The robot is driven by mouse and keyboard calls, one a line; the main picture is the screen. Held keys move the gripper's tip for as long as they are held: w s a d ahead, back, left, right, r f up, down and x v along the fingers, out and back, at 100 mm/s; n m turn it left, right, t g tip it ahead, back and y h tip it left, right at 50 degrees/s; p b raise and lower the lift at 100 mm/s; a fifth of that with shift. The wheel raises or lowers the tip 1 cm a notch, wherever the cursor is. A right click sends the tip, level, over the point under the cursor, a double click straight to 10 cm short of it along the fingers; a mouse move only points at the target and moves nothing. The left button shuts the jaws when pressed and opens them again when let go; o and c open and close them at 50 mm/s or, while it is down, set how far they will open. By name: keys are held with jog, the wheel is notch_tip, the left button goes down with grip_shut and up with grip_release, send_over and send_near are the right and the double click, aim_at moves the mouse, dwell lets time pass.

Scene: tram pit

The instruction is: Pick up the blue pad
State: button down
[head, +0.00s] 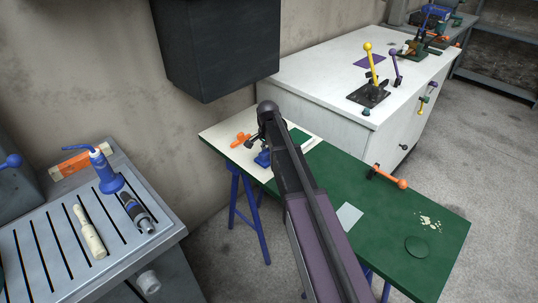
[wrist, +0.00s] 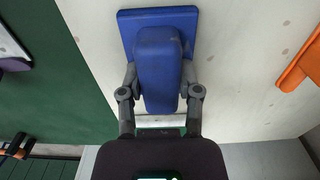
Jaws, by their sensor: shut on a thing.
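The blue pad (wrist: 158,60) has a flat blue plate with a raised block on it; it fills the upper middle of the wrist view. My gripper (wrist: 158,88) has one finger on each side of the raised block and is shut on it. In the head view the blue pad (head: 262,159) shows small below my gripper (head: 261,146), over the pale left end of the green table. My arm hides part of that area. I cannot tell whether the pad touches the surface.
An orange tool (head: 240,139) lies left of the pad; orange also shows at the right of the wrist view (wrist: 298,65). The green table (head: 400,235) holds a grey sheet (head: 349,215) and an orange-handled lever (head: 388,177). A slotted bench (head: 50,255) stands left.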

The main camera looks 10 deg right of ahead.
aim_at(268, 150)
notch_tip(268, 150, up, 4)
jog(key=p, duration=0.3)
jog(key=shift+f, duration=0.25)
jog(key=s, duration=0.5)
jog(key=s+r+p, duration=0.1)
jog(key=s, duration=0.4)
jog(key=s+p, duration=0.1)
jog(key=s, duration=0.5)
jog(key=shift+d+r, duration=0.1)
jog(key=shift+r, duration=0.1)
jog(key=c, duration=1.1)
grip_release()
grip_shut()
jog(key=shift+s, duration=0.1)
